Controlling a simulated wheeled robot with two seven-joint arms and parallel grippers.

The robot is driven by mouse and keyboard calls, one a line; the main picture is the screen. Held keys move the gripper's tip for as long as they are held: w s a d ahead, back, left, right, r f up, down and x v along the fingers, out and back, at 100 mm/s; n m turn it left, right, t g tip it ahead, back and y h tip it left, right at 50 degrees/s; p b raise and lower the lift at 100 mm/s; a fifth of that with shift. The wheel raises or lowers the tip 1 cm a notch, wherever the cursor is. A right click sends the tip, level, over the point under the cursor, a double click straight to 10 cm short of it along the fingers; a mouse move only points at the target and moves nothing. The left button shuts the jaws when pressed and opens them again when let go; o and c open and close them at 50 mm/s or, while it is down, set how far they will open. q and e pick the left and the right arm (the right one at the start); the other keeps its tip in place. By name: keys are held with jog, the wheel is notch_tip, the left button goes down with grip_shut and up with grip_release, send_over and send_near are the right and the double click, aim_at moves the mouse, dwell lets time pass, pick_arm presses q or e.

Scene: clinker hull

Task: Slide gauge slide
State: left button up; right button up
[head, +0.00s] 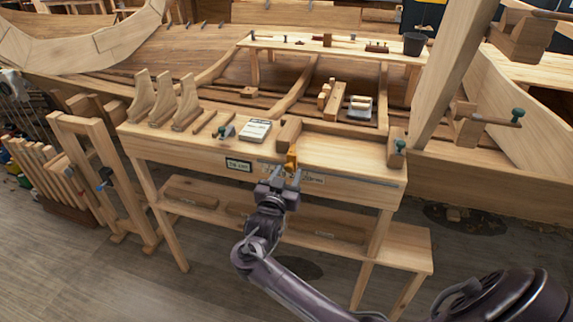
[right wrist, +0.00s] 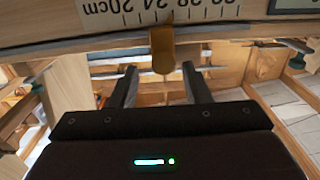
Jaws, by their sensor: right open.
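The gauge slide is a small brass-orange tab (head: 291,158) at the front edge of the workbench (head: 335,152), below a brown wooden block (head: 289,134). In the right wrist view the tab (right wrist: 161,52) hangs across a scale strip (right wrist: 150,12) marked in centimetres, near 24 to 28. My right gripper (head: 286,174) is open in front of the bench edge. In the right wrist view its two fingers (right wrist: 160,82) stand left and right of the tab, with gaps on both sides. My left gripper is not in view.
A lower shelf (head: 330,237) runs beneath. Wooden frames (head: 85,165) stand left.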

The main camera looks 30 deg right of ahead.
aim_at(288, 169)
jog(key=shift+x, duration=1.7)
jog(key=shift+w+a+f, duration=0.1)
jog(key=shift+w+a, duration=0.05)
jog(key=shift+w, duration=0.05)
grip_shut()
